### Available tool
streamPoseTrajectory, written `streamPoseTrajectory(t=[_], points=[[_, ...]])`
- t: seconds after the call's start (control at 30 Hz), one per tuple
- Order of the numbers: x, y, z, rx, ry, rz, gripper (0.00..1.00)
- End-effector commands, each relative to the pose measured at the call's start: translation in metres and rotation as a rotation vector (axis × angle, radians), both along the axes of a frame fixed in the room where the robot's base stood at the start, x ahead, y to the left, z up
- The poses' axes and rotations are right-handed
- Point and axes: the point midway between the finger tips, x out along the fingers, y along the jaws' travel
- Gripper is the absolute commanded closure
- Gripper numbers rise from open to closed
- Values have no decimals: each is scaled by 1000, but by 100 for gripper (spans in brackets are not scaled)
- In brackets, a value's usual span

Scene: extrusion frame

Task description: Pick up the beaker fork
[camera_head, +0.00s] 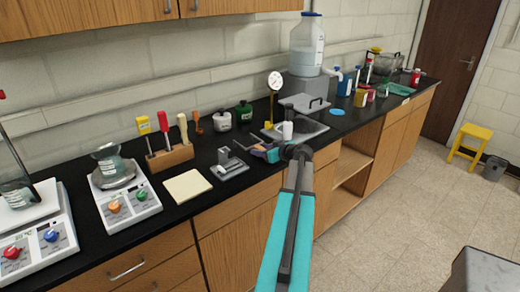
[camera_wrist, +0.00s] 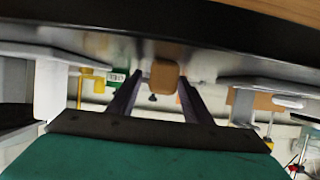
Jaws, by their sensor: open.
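A tan, squarish block, apparently the handle end of the beaker fork (camera_wrist: 163,75), shows in the middle of the wrist view. In the wrist view the open fingers (camera_wrist: 160,79) stand on either side of the tan block, with small gaps. I cannot tell whether either finger touches it.
A grey metal device (camera_head: 229,166) and a cream pad (camera_head: 187,185) lie left of my gripper. A white cup (camera_head: 287,131) and a hotplate (camera_head: 303,131) are close on the right. A wooden tool block (camera_head: 169,159) and jars stand behind. The black counter (camera_head: 205,210) has a clear front strip.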

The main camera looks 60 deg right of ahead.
Motion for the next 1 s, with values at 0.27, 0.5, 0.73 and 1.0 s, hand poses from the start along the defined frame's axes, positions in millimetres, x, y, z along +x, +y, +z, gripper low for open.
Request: streamPoseTrajectory(t=[0.27,0.5,0.73,1.0], points=[[5,-2,-3,0,0,-1,55],[5,-2,-2,0,0,-1,55],[5,-2,-2,0,0,-1,68],[4,-2,-2,-1,0,-2,100]])
